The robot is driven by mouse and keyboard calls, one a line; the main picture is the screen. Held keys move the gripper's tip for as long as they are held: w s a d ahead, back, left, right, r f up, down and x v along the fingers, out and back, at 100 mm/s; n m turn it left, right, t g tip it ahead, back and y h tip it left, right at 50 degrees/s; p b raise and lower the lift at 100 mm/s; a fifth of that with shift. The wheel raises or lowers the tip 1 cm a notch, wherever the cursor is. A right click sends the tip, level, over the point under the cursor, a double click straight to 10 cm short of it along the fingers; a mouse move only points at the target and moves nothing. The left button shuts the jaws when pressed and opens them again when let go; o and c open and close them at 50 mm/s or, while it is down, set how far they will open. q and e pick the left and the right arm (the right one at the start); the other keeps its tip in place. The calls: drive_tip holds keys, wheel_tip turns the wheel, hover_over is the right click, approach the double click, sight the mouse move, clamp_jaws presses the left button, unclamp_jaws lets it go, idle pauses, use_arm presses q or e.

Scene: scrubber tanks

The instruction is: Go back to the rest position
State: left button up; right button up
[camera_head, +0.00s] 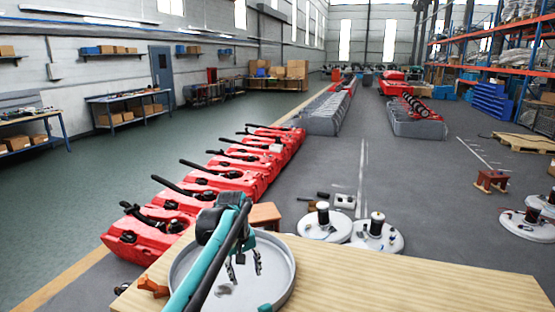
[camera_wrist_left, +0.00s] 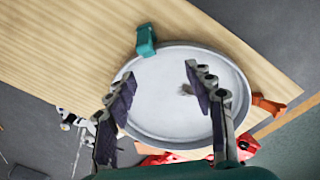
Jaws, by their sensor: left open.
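My left gripper (camera_head: 243,264) hangs over a round grey-white dish (camera_head: 283,262) on a light wooden table (camera_head: 400,285). In the left wrist view its two dark-padded fingers (camera_wrist_left: 158,98) are apart with nothing between them. The dish (camera_wrist_left: 170,80) lies below the fingers, with a small grey patch or piece on its floor that I cannot make out. Part of the dish is hidden behind my left arm in the head view. My right gripper is not seen.
A teal clamp (camera_wrist_left: 146,41) and an orange clamp (camera_wrist_left: 266,105) sit at the dish's rim. Red tanks (camera_head: 235,180) stand in a row beyond the table. Round white bases (camera_head: 325,226) lie on the floor. The right part of the tabletop is clear.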

use_arm(q)
drive_tip(key=s+a+r+m+t, duration=0.1)
drive_tip(key=s+a+r+t, duration=0.15)
drive_tip(key=s, duration=0.55)
drive_tip(key=s+a+r+m+t, duration=0.1)
drive_tip(key=s+a, duration=0.2)
drive_tip(key=s, duration=0.4)
drive_tip(key=s+a+f+m+t, duration=0.1)
drive_tip(key=s+f, duration=0.2)
drive_tip(key=s, duration=0.4)
drive_tip(key=s+a+f+m+t+y, duration=0.1)
drive_tip(key=s+f, duration=0.3)
drive_tip(key=s, duration=0.4)
drive_tip(key=shift+a+f+m+t, duration=0.2)
drive_tip(key=shift+a+m+t, duration=0.1)
drive_tip(key=shift+a+t, duration=0.05)
